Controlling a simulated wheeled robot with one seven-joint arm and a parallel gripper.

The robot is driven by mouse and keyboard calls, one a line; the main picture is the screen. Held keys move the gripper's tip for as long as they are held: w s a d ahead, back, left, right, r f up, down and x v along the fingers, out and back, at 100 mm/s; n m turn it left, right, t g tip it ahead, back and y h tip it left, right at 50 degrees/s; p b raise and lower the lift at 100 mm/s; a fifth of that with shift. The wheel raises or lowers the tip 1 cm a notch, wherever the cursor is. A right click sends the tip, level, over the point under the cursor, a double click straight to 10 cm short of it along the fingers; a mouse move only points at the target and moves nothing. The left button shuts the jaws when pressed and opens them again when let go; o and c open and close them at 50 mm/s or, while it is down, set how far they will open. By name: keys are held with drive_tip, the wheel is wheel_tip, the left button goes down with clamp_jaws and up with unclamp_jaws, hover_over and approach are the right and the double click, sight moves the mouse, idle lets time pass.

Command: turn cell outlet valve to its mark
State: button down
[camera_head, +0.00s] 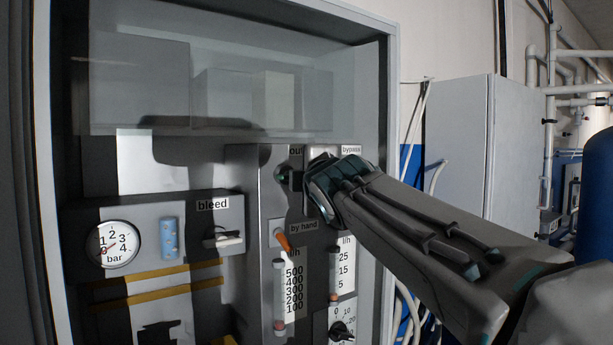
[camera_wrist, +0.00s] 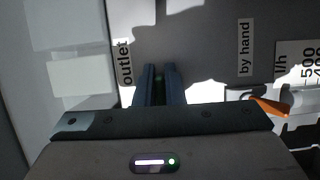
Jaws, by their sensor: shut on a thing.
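The cell outlet valve (camera_head: 281,178) is a small dark, greenish part on the front of the grey panel box, just below the label "out...". In the wrist view the "outlet" label (camera_wrist: 125,62) reads in full, beside my fingers. My gripper (camera_head: 298,181) reaches in from the right, and its fingers (camera_wrist: 158,78) point at the panel. They are shut on the outlet valve's handle, which shows only as a dark green bit between them. Most of the handle is hidden by my fingers, and I cannot make out its mark or its angle.
An orange lever (camera_head: 283,242) sits under the "by hand" label, close below my gripper. Flow tubes (camera_head: 279,290) and a dial (camera_head: 341,330) are lower down. A bleed valve (camera_head: 222,238) and pressure gauge (camera_head: 114,245) are at left. The cabinet's right frame (camera_head: 386,300) runs beneath my arm.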

drive_tip(key=c, duration=1.5)
unclamp_jaws()
drive_tip(key=b+v, duration=0.4)
drive_tip(key=v, duration=1)
drive_tip(key=shift+a, duration=0.15)
drive_tip(key=s+d+f+m+g+h, duration=0.1)
drive_tip(key=d+f+m+g+h, duration=0.25)
drive_tip(key=f, duration=0.95)
drive_tip(key=d+f+m+g, duration=0.35)
drive_tip(key=f+m, duration=0.35)
drive_tip(key=f, duration=0.5)
drive_tip(key=s+d+f+m+g, duration=0.1)
drive_tip(key=s+f+m+g, duration=0.1)
drive_tip(key=f, duration=0.4)
drive_tip(key=s+d+f+m+g, duration=0.1)
drive_tip(key=s+f+m+g, duration=0.1)
drive_tip(key=s+f+m, duration=0.2)
drive_tip(key=s+d+f+m+g, duration=0.2)
drive_tip(key=s+f+m, duration=0.1)
drive_tip(key=s+f, duration=0.4)
wheel_tip(320, 180, down, 3)
drive_tip(key=shift+f+m+g, duration=0.2)
drive_tip(key=shift+m+g, duration=0.15)
drive_tip(key=shift+g, duration=0.05)
